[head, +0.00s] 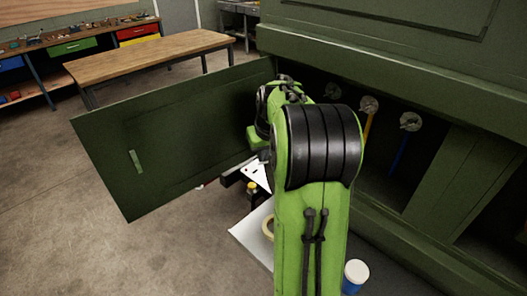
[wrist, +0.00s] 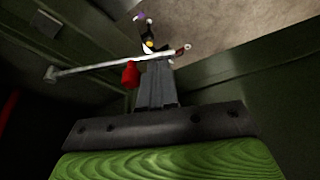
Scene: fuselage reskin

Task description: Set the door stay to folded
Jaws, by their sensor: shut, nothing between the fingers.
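The door stay (wrist: 100,67) is a thin pale rod in the wrist view. It runs from a small bracket at the left, across the tips of my fingers, to the right near the door. A red knob (wrist: 131,74) hangs at it, just left of the fingers. My gripper (wrist: 155,64) is shut and empty, its grey fingers pointing at the rod; I cannot tell whether they touch it. The stay and gripper are mostly hidden behind my arm there.
The dark opening in the green fuselage (head: 390,35) lies right of my arm, with round fittings (head: 369,104) and yellow and blue rods inside. Below are a white sheet (head: 252,236), a tape roll (head: 267,227) and a blue cup (head: 355,276). A wooden bench (head: 150,55) stands behind the door.

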